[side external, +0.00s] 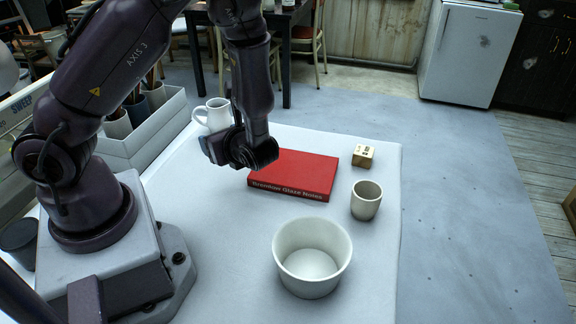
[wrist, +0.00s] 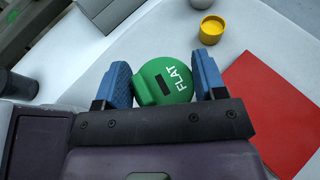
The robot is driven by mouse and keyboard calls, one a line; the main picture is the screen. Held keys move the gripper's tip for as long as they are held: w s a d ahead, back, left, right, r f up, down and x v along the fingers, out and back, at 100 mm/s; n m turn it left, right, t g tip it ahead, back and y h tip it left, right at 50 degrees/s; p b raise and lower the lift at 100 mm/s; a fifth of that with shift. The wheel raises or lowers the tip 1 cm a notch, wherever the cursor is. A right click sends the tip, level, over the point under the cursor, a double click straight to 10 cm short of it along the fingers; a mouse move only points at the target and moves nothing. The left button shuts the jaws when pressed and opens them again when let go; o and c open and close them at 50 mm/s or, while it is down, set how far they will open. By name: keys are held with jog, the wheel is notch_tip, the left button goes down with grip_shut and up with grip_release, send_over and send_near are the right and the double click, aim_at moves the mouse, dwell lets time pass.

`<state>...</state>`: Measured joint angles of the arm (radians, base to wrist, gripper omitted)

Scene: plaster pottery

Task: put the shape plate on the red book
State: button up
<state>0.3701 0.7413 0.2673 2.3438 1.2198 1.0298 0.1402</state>
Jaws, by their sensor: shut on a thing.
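The shape plate, a green round piece marked "FLAT" (wrist: 168,78), is between the blue fingers of my gripper (wrist: 165,82) in the wrist view. My gripper is shut on it. In the side view my gripper (side external: 214,148) hangs over the white table, left of the red book, and the plate is hidden there. The red book (side external: 294,172), with "Glaze Notes" on its spine, lies flat on the table. In the wrist view the red book (wrist: 268,112) is to the right of my gripper, apart from the plate.
A white mug (side external: 213,115) stands behind my gripper. A yellow cup (wrist: 212,30) is near the book. A wooden block (side external: 363,156), a beige cup (side external: 366,200) and a large white bowl (side external: 312,257) stand to the right and front. A grey box (side external: 150,140) is at left.

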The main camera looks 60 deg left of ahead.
jog(key=w+d+r+m+t, duration=0.3)
jog(key=d+m+t, duration=0.2)
jog(key=t, duration=0.1)
jog(key=h, duration=0.1)
send_over(295, 167)
jog(key=s, duration=0.1)
jog(key=shift+m, duration=0.4)
notch_tip(295, 167, down, 9)
jog(key=shift+d+f, duration=0.1)
jog(key=shift+d, duration=0.05)
jog(key=shift+w+f, duration=0.15)
jog(key=shift+f, duration=0.05)
jog(key=shift+w+f, duration=0.15)
jog(key=shift+f, duration=0.8)
jog(key=shift+w+f, duration=0.1)
jog(key=shift+f, duration=0.8)
jog(key=shift+f, duration=0.1)
jog(key=o, duration=0.9)
